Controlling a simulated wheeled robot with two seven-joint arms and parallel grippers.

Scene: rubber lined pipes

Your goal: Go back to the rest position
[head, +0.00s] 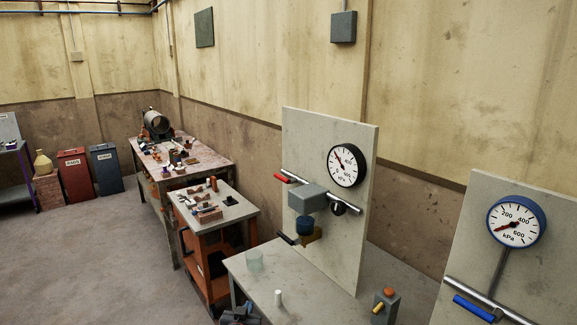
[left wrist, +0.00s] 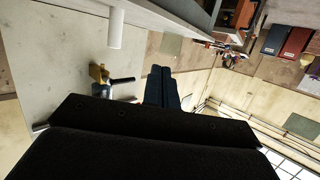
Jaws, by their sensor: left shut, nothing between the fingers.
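My left gripper (head: 240,318) shows only in part at the bottom edge of the head view, in front of the near grey table (head: 262,284). In the left wrist view its two dark fingers (left wrist: 162,86) are together with nothing between them. It is apart from the white cylinder (left wrist: 116,28), which stands on the table in the head view (head: 278,298). My right gripper does not show in either view.
A panel (head: 300,140) with a pressure gauge (head: 346,165), pipe and valve rises behind the table. A second gauge panel (head: 540,270) stands at right. An orange cart (head: 205,245) and a cluttered workbench (head: 195,160) stand beyond. The floor (head: 90,255) at left is clear.

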